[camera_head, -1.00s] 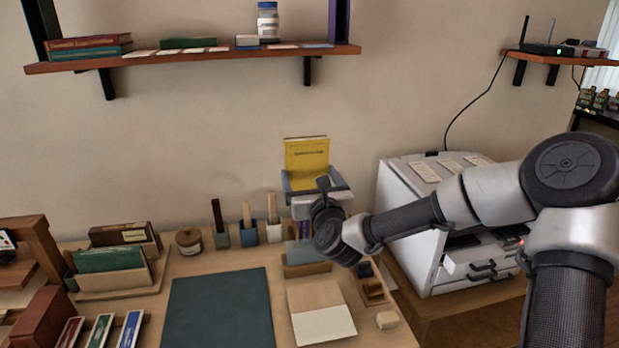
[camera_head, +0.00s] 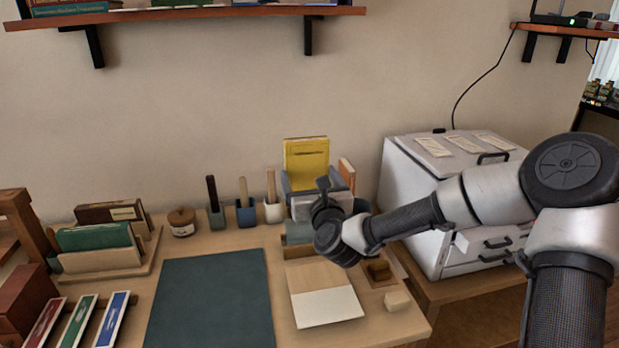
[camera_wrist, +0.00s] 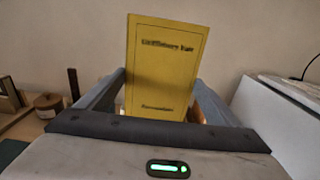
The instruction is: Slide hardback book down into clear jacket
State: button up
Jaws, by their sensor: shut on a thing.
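A yellow hardback book (camera_head: 306,160) stands upright in my gripper (camera_head: 315,181), its cover facing the camera. The wrist view shows the same book (camera_wrist: 165,68) between the two grey fingers of my gripper (camera_wrist: 160,100), which are shut on it. The book's lower part is hidden behind the gripper. Below the gripper, a wooden holder (camera_head: 305,252) stands at the back of the desk with a pale grey-blue, see-through upright piece, perhaps the clear jacket (camera_head: 297,232). My wrist covers part of it. I cannot tell whether the book's lower edge is inside the jacket.
An orange-edged upright thing (camera_head: 347,172) shows just right of the gripper. Cups with handled tools (camera_head: 246,214) stand to the left. A dark green mat (camera_head: 212,300) and a pale board (camera_head: 322,295) lie in front. A white cabinet (camera_head: 412,185) stands at right. A shelf is above.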

jog(key=shift+s, duration=0.1)
jog(key=shift+f+b, duration=2.65)
jog(key=shift+f, duration=0.1)
jog(key=shift+f+b, duration=1.05)
jog(key=shift+f, duration=0.4)
jog(key=shift+f, duration=3.2)
jog(key=o, duration=1.2)
jog(key=shift+c, duration=0.2)
jog(key=shift+o, duration=1)
jog(key=shift+f, duration=0.2)
jog(key=shift+s, duration=0.15)
